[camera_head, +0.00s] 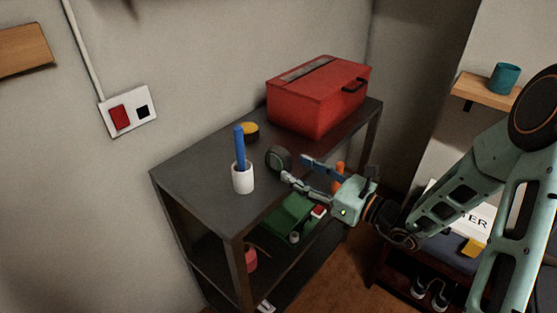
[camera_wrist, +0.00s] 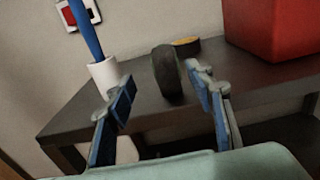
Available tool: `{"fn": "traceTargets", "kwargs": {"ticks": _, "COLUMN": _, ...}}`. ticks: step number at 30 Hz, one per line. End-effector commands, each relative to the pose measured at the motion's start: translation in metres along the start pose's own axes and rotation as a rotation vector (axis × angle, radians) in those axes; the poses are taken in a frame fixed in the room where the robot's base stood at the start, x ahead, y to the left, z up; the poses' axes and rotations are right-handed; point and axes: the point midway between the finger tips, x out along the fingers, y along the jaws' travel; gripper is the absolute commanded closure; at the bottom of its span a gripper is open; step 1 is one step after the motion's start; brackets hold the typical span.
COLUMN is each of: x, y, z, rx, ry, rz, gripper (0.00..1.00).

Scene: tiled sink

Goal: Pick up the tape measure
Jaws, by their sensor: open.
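A dark, round, thick disc (camera_head: 278,158) stands on edge on the dark tabletop; it also shows in the wrist view (camera_wrist: 167,72). A low yellow-and-black round item (camera_head: 250,131) lies behind it, and in the wrist view (camera_wrist: 186,46) it is partly hidden by the disc. I cannot tell for sure which of the two is the tape measure. My gripper (camera_head: 295,168) is open and empty at the table's front edge, its fingertips pointing at the dark disc. In the wrist view the disc appears between the fingers, close to the right one, beyond the tips.
A white cup (camera_head: 243,178) holding a blue stick (camera_head: 239,146) stands left of the disc. A red toolbox (camera_head: 318,95) stands at the back right. An orange item (camera_head: 339,175) shows behind my gripper. A green item (camera_head: 288,213) is on the lower shelf. The table's left end is clear.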

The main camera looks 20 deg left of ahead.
Motion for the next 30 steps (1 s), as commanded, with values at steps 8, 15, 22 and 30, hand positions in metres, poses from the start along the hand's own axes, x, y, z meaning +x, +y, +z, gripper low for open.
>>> {"fn": "traceTargets", "kwargs": {"ticks": 8, "x": 0.029, "y": 0.0, "z": -0.001, "rx": -0.001, "ry": 0.003, "rz": 0.002, "gripper": 0.51}}
{"fn": "traceTargets", "kwargs": {"ticks": 15, "x": 0.062, "y": -0.007, "z": -0.003, "rx": -0.002, "ry": 0.003, "rz": 0.004, "gripper": 0.51}}
{"fn": "traceTargets", "kwargs": {"ticks": 22, "x": 0.08, "y": -0.007, "z": -0.002, "rx": -0.003, "ry": 0.003, "rz": 0.002, "gripper": 0.51}}
{"fn": "traceTargets", "kwargs": {"ticks": 30, "x": 0.079, "y": -0.008, "z": -0.003, "rx": -0.002, "ry": 0.004, "rz": 0.002, "gripper": 0.61}}
